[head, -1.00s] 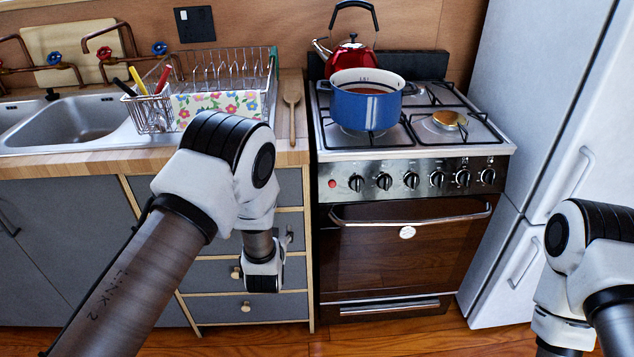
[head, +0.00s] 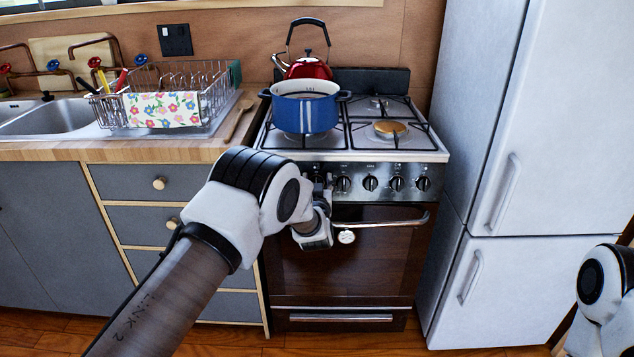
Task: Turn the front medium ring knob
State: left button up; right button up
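A row of black knobs (head: 370,183) runs along the steel front panel of the stove (head: 435,157). Several knobs show clear. The marks above them are too small to read, so I cannot tell which one is for the front medium ring. My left gripper (head: 325,190) is in front of the left part of the panel, beside the leftmost clear knob (head: 343,184). My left arm and gripper hide the knobs further left. The fingers are small and partly hidden, and I cannot tell if they touch a knob. My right gripper is out of view; only part of that arm shows.
A blue pot (head: 305,112) and a red kettle (head: 307,68) stand on the stove top. The oven door handle (head: 385,222) sticks out below the knobs. A white fridge (head: 545,130) stands right of the stove. A wooden spoon (head: 238,120) lies on the counter.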

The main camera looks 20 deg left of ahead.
pick_arm(q)
jog(key=shift+a, duration=0.1)
jog(key=c, duration=0.7)
jog(key=shift+s+f+n+y, duration=0.1)
jog(key=shift+f+n+y, duration=0.15)
jog(key=shift+n, duration=0.65)
grip_shut()
jog(key=n+y+b, duration=0.1)
jog(key=n, duration=0.2)
jog(key=shift+a+g, duration=0.15)
jog(key=shift+g, duration=0.25)
jog(key=shift+s+a+f+n+g+y+p, duration=0.15)
jog(key=shift+n+g, duration=0.85)
jog(key=shift+n, duration=2.35)
jog(key=shift+s+f+n+g+y+p, duration=0.25)
jog(key=shift+n+g, duration=0.75)
jog(key=shift+n, duration=2.3)
jog(key=shift+a+f+n+g+y+p, duration=0.2)
jog(key=shift+n+g, duration=0.8)
jog(key=shift+n, duration=2.35)
jog(key=shift+d+h, duration=0.15)
jog(key=shift+h, duration=0.1)
jog(key=shift+w+r, duration=0.1)
jog(key=shift+r, duration=0.05)
